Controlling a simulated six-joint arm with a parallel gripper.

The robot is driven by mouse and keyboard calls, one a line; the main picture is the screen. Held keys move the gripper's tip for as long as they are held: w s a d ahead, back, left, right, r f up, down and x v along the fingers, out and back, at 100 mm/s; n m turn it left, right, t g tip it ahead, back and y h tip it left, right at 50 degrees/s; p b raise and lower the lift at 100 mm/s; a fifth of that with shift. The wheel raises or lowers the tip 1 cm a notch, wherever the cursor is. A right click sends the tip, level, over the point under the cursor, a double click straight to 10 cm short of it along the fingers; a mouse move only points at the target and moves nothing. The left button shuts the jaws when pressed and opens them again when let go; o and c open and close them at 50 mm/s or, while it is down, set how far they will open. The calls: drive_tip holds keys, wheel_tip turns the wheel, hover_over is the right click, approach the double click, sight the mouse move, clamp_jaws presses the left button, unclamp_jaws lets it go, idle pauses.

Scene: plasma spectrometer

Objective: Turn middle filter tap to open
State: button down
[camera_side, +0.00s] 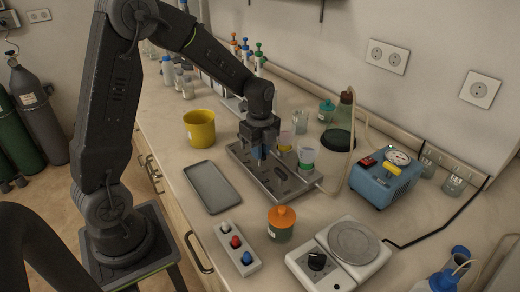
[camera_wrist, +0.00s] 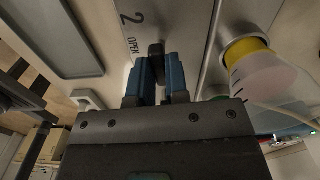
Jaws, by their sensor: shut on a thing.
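The metal filter manifold (camera_side: 285,190) stands on the bench in the side view, with filter cups on top, one with a yellow band and one with a green band (camera_side: 307,157). My gripper (camera_side: 260,153) points down at its left part. In the wrist view the blue fingers (camera_wrist: 157,80) are shut on a small dark tap handle (camera_wrist: 156,49). The plate (camera_wrist: 150,20) beside it is marked "2" and "OPEN". The handle lies roughly in line with the fingers; its lower part is hidden between them. The yellow-banded cup (camera_wrist: 249,58) is just right of the fingers.
A grey tray (camera_side: 211,187) lies left of the manifold, with a yellow beaker (camera_side: 199,128) behind it. An orange-lidded jar (camera_side: 281,222) and a hotplate (camera_side: 340,258) stand in front. A blue pump (camera_side: 385,180) and a tubed flask (camera_side: 341,128) are to the right.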

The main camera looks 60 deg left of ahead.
drive_tip(key=n, duration=0.8)
drive_tip(key=shift+n, duration=0.4)
drive_tip(key=n, duration=0.4)
drive_tip(key=shift+n, duration=2)
drive_tip(key=shift+r, duration=0.1)
drive_tip(key=c, duration=1.1)
unclamp_jaws()
wheel_tip(320, 180, up, 14)
drive_tip(key=shift+f, duration=0.15)
